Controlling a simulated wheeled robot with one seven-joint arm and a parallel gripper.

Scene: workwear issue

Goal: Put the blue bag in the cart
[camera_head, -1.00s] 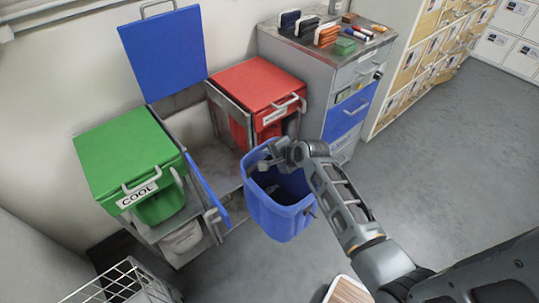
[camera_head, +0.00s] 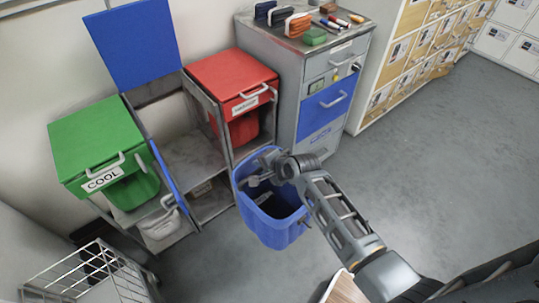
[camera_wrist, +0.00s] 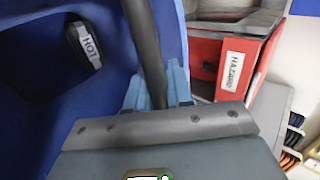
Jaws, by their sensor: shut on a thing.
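The blue bag (camera_head: 272,230) is an open-topped, bin-like container, hanging from my gripper (camera_head: 264,178) in front of the cart, below the red bag. The cart (camera_head: 195,155) is a grey metal frame.
A green "COOL" bag (camera_head: 95,140) fills the cart's left bay and a red bag (camera_head: 230,80) its right. A grey cabinet (camera_head: 312,85) with brushes and markers stands right of the cart. A wire basket (camera_head: 90,275) is at lower left. Floor (camera_head: 420,160) is clear at right.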

